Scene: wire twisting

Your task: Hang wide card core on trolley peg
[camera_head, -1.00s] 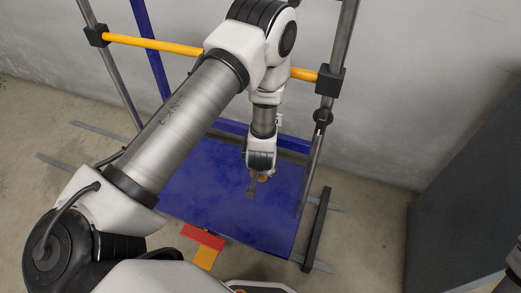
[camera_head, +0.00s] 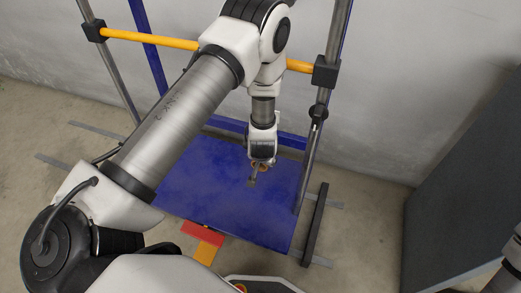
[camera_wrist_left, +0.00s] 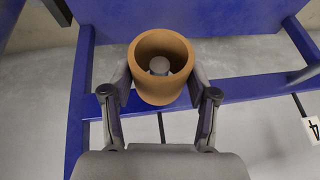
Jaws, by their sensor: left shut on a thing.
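The card core, a short wide brown tube (camera_wrist_left: 160,92), sits between the two fingers of my left gripper (camera_wrist_left: 160,100), which is shut on it. Its open end faces the wrist camera. A grey round end (camera_wrist_left: 159,66) shows inside the bore and looks like a peg; I cannot tell how far the core is around it. In the head view my left gripper (camera_head: 256,172) is small over the blue trolley (camera_head: 205,190), and only a sliver of the core (camera_head: 262,166) shows. My right gripper is not in view.
Blue trolley bars (camera_wrist_left: 235,89) cross the wrist view, with a grey rod (camera_wrist_left: 305,74) at right. A yellow bar (camera_head: 150,41) on grey posts stands in front of the wall. A dark grey cabinet (camera_head: 465,190) is at right. A red and orange marking (camera_head: 203,236) lies on the floor.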

